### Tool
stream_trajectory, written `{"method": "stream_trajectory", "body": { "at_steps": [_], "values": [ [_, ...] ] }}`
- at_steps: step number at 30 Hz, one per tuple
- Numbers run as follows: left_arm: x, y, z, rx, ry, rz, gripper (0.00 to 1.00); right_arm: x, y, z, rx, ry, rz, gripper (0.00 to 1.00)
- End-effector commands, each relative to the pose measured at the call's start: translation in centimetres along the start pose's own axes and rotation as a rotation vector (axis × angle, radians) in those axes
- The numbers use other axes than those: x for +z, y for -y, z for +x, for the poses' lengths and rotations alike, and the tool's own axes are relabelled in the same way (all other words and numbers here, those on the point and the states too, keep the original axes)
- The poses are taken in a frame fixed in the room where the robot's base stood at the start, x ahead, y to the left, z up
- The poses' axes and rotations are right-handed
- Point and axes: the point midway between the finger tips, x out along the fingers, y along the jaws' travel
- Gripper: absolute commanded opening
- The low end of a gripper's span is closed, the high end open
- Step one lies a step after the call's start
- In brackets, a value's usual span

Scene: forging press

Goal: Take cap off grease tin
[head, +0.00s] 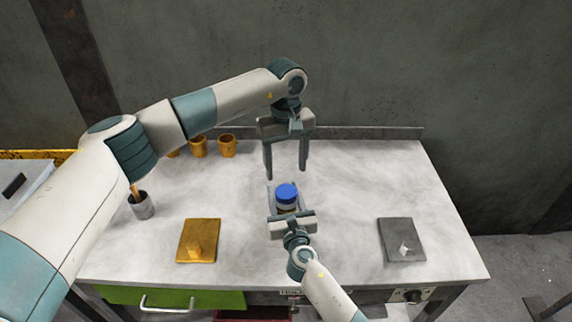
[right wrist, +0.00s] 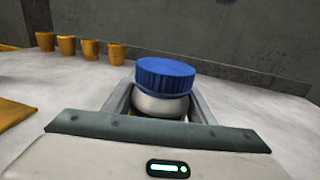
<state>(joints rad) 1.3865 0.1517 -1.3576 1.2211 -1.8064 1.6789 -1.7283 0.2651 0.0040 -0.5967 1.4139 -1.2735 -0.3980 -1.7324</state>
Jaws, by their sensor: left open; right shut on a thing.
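The grease tin (right wrist: 160,104) is a pale round tin with a ribbed blue cap (head: 286,192) on its top. It stands upright near the middle of the bench, and the cap also shows in the right wrist view (right wrist: 165,74). My right gripper (head: 287,204) is shut on the tin's body from the front, one finger on each side below the cap. My left gripper (head: 286,174) is open and empty, pointing down above and just behind the cap, apart from it. The tin's lower part is hidden by my right gripper.
Several orange cups (head: 227,146) stand at the back left of the bench (head: 350,180). A grey pot (head: 141,206) stands at the left. An orange plate (head: 187,252) lies at front left, a grey plate (head: 410,248) at front right.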

Motion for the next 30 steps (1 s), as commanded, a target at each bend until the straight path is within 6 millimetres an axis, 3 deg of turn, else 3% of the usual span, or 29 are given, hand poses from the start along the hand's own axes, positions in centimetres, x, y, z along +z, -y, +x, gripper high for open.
{"method": "stream_trajectory", "body": {
  "at_steps": [9, 15, 30],
  "values": [
    [-0.01, 0.01, 0.0, 0.0, 0.0, 0.461, 0.62, -0.06, 0.02, -0.02, 0.0, -0.001, -0.001, 0.0],
    [-0.01, 0.01, 0.0, 0.0, 0.0, 0.672, 0.62, -0.07, 0.01, -0.02, 0.0, -0.001, -0.001, 0.0],
    [-0.01, 0.01, 0.0, 0.0, 0.0, 0.77, 0.62, -0.07, 0.02, -0.02, 0.0, -0.001, -0.001, 0.0]
  ]
}}
